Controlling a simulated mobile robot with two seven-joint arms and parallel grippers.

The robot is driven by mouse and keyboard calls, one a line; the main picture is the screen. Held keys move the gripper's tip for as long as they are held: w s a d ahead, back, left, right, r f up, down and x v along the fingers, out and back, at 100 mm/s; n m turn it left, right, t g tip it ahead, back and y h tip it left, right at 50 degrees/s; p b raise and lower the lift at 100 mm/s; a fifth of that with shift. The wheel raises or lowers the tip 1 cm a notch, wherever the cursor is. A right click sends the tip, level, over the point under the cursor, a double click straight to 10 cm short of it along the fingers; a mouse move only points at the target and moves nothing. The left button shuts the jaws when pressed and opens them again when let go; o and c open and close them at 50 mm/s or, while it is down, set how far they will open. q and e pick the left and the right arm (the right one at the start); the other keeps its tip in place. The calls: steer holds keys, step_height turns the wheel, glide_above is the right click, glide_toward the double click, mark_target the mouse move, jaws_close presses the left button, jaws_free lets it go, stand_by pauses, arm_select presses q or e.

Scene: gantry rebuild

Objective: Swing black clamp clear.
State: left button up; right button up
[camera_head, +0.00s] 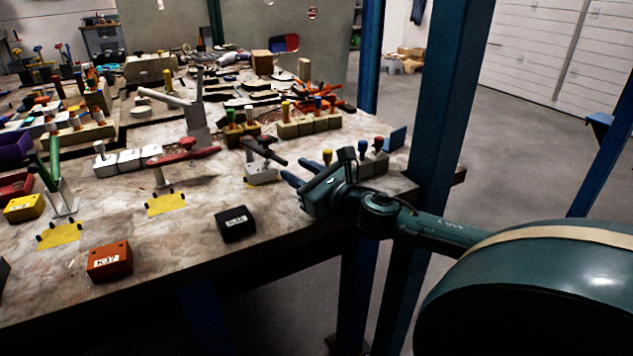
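The black clamp (264,152) stands on a pale base near the front right of the workbench. Its dark handle lies low and slants across the base. My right gripper (293,172) comes in from the right at the bench's front edge. Its bluish fingers point left toward the clamp, close to the base, with a small gap between them. They look open and hold nothing that I can see. I cannot tell whether a finger touches the clamp. My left gripper is not in view.
A red-handled clamp (183,156), a green-handled clamp (52,165) and a tall grey clamp (193,108) stand farther left. A black block (236,224) and an orange block (109,262) lie at the front. Small knobbed blocks (373,160) sit behind my gripper. A blue post (447,95) rises at right.

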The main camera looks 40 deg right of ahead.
steer(key=s, duration=0.3)
steer(key=shift+s, duration=0.9)
